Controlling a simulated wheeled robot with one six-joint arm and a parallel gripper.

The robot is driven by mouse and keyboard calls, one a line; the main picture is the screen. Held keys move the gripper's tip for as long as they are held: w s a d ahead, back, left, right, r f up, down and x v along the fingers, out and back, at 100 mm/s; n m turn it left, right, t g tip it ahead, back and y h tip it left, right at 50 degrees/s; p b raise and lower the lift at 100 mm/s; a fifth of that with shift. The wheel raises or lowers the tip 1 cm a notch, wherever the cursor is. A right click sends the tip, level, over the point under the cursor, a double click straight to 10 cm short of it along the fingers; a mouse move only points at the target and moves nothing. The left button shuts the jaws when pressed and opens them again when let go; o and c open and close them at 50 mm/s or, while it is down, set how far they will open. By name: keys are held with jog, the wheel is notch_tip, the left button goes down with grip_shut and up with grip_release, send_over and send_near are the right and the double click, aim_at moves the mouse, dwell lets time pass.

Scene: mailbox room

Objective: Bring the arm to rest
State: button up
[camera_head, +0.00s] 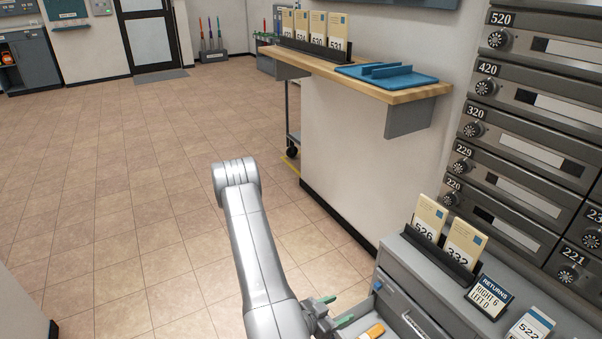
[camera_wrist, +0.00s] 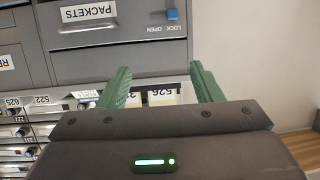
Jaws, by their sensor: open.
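My arm (camera_head: 250,240) rises in the lower middle of the head view, bent at a grey elbow, over the tiled floor. My gripper (camera_head: 337,310) is low in that view, just left of the grey cabinet (camera_head: 425,275). Its green fingers are apart. In the wrist view my gripper (camera_wrist: 162,82) is open, with nothing held between the fingers. Behind them is an upside-down grey front with a PACKETS label (camera_wrist: 88,11) and a blue lock knob (camera_wrist: 172,14).
Cards 526 (camera_head: 429,219) and 332 (camera_head: 464,244) stand in a dark holder on the cabinet, near a RETURNS sign (camera_head: 488,296). Numbered mailboxes (camera_head: 520,140) line the right wall. A wooden counter (camera_head: 420,92) holds a blue tray (camera_head: 388,74). The floor (camera_head: 110,200) at left is clear.

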jog(key=shift+n+t+y, duration=0.4)
jog(key=shift+n+t, duration=0.4)
jog(key=shift+w+a+r+p, duration=0.1)
jog(key=shift+w+r+p, duration=0.35)
jog(key=shift+r, duration=0.3)
jog(key=shift+w+r+p, duration=0.3)
jog(key=shift+r+p, duration=0.2)
jog(key=shift+r, duration=0.25)
jog(key=shift+w+a+r+p, duration=0.1)
jog(key=shift+w+r+p, duration=0.35)
jog(key=shift+r, duration=0.3)
